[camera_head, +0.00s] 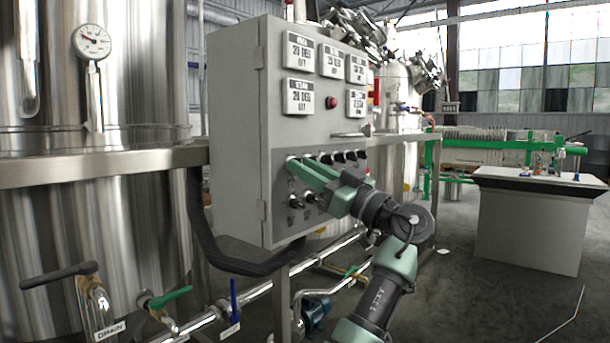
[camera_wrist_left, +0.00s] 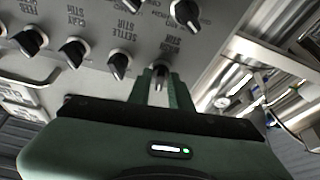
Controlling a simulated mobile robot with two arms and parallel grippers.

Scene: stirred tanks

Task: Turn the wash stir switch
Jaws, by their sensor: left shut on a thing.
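The wash stir switch (camera_wrist_left: 160,76) is a small dark knob on the grey control panel, under a label that appears upside down in the left wrist view. My left gripper (camera_wrist_left: 161,84) has its green fingers on both sides of this knob, shut on it. In the head view, my left gripper (camera_head: 297,168) reaches the front of the control cabinet (camera_head: 238,130) at the left end of the upper knob row. The fingers hide the switch there. My right gripper is not in view.
Close beside the held switch is the settle stir knob (camera_wrist_left: 119,64), with more black knobs along the panel. Lower knobs (camera_head: 296,202) sit just under my gripper in the head view. A steel tank (camera_head: 100,210) stands left. Floor at right is open before a white bench (camera_head: 525,225).

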